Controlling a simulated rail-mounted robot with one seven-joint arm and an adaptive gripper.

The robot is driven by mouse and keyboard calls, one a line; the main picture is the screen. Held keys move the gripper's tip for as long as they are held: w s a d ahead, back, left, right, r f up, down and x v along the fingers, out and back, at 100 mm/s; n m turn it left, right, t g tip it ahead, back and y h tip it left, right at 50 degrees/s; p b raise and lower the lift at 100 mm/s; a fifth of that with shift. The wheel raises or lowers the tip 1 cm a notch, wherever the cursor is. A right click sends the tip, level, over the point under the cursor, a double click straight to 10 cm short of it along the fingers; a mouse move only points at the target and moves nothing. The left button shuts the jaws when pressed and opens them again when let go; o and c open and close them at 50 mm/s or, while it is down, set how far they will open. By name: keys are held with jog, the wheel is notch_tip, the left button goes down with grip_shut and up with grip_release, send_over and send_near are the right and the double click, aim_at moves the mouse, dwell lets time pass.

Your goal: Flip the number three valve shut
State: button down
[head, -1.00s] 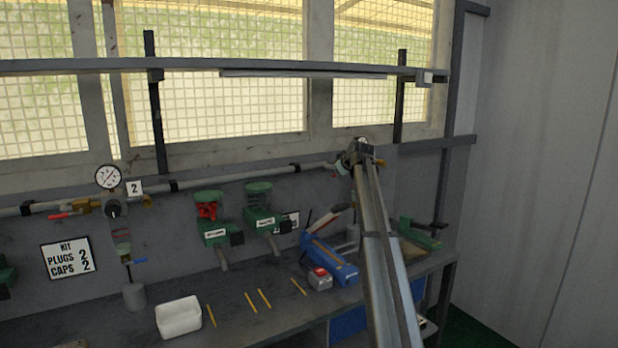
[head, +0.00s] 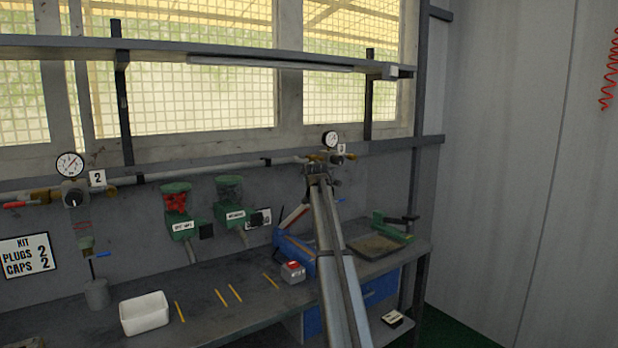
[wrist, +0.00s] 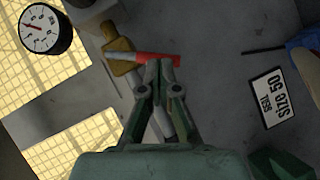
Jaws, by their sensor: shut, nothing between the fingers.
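The number three valve sits at the right end of the wall pipe; its gauge (head: 330,139) and small number tag (head: 341,149) show in the head view. In the wrist view the gauge (wrist: 45,28) is at top left, with the brass valve body (wrist: 120,57) and red lever (wrist: 158,59) near the middle. The lever points right in the picture, across the pipe's slanting line. My gripper (wrist: 159,68) is shut and empty, its tips overlapping the lever's edge; I cannot tell whether they touch. In the head view my gripper (head: 316,168) is just below the valve, largely covering it.
The number two valve gauge (head: 70,165) is at far left. Below the pipe are green dispensers (head: 176,202), a white bin (head: 144,313), a blue tool (head: 296,254) and a green vise-like tool (head: 392,229).

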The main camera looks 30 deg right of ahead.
jog(key=shift+d+f+n+b, duration=0.3)
jog(key=shift+f+b, duration=0.05)
jog(key=shift+f, duration=0.05)
jog(key=shift+d+f, duration=0.1)
dwell(0.4)
dwell(0.3)
jog(key=v, duration=0.4)
jog(key=w+a+v, duration=0.1)
jog(key=v, duration=0.3)
jog(key=a+v, duration=0.1)
jog(key=v, duration=0.3)
jog(key=shift+s+a+r, duration=0.15)
jog(key=shift+a+r, duration=0.25)
